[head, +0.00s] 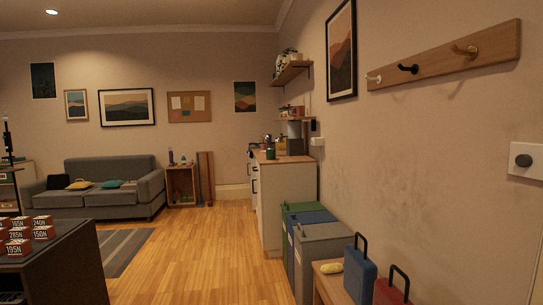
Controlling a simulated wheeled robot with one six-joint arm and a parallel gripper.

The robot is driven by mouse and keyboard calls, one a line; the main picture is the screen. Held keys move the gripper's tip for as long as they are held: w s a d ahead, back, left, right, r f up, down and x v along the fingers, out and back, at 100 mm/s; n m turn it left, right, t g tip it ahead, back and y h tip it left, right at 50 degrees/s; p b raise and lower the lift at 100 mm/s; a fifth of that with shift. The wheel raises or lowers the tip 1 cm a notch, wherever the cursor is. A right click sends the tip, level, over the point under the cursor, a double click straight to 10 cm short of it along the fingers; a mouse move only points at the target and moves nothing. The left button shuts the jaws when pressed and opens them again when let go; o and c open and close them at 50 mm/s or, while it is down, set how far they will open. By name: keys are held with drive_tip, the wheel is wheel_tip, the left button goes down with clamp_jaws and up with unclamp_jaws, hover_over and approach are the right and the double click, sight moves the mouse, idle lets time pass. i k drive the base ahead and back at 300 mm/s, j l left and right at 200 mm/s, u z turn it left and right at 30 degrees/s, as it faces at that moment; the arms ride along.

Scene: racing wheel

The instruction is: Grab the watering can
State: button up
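I cannot make out a watering can for certain. Small items stand on the kitchen counter (284,158) in the middle distance. Among them is a green container (270,152), with dark and yellowish shapes behind it. They are too small to tell whether one is a watering can. My gripper is not in view.
Green, blue and grey bins (322,256) line the right wall. A dark table (60,262) with labelled boxes stands left. Wooden floor (195,250) between is clear.

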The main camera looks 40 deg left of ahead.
sight(270, 152)
drive_tip(key=i+j+u, duration=0.85)
drive_tip(key=i+u, duration=0.6)
drive_tip(key=i, duration=2.1)
drive_tip(key=i+j+z, duration=0.15)
drive_tip(key=i, duration=0.7)
drive_tip(key=i+j+z, duration=0.15)
drive_tip(key=i+z, duration=0.2)
drive_tip(key=i, duration=0.15)
drive_tip(key=i+j+z, duration=0.35)
drive_tip(key=i, duration=0.15)
drive_tip(key=i+j+z, duration=0.3)
drive_tip(key=i, duration=0.15)
